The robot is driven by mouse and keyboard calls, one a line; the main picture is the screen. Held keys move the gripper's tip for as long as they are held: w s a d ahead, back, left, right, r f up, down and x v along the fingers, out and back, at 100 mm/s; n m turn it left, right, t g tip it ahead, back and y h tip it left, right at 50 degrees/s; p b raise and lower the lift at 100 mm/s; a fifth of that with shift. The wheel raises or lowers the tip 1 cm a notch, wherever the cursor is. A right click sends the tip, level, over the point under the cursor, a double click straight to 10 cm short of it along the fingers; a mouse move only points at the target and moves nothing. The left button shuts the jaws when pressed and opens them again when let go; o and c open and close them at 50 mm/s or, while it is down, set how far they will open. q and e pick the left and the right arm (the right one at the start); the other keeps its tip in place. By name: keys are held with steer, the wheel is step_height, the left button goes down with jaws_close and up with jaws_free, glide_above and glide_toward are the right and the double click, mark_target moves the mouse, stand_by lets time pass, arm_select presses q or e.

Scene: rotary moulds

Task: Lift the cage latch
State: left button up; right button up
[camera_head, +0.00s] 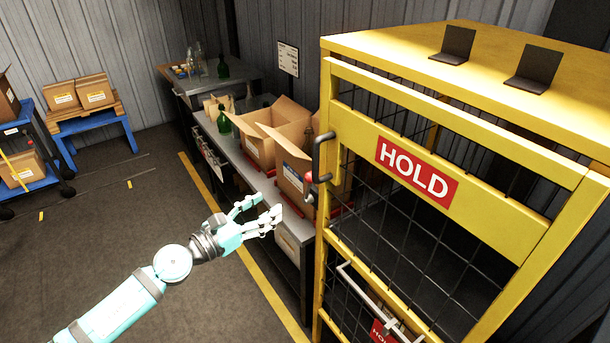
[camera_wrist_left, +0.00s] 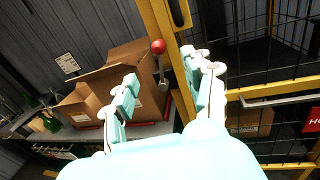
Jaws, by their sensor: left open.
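The yellow cage (camera_head: 335,110) with mesh sides and a red HOLD sign (camera_head: 417,171) stands at the right in the head view. The red knob (camera_wrist_left: 158,46) also shows in the left wrist view, beyond and between my fingertips, beside the yellow post (camera_wrist_left: 163,20). My left gripper (camera_head: 264,209) is open and empty, to the left of the latch and apart from it. My right gripper is not in view.
Behind my left gripper, a grey bench (camera_head: 237,155) holds open cardboard boxes (camera_head: 275,138) and green bottles, close beside the cage. A black curved handle (camera_head: 320,155) sits above the latch knob.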

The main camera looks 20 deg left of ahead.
mark_target(307, 180)
arm_select(q)
steer(key=p+x, duration=0.2)
steer(key=x, duration=0.9)
steer(key=shift+w+a, duration=0.1)
steer(key=shift+w, duration=0.05)
steer(key=x, duration=0.2)
steer(key=shift+w+f, duration=0.1)
steer(key=shift+w, duration=0.2)
jaws_close()
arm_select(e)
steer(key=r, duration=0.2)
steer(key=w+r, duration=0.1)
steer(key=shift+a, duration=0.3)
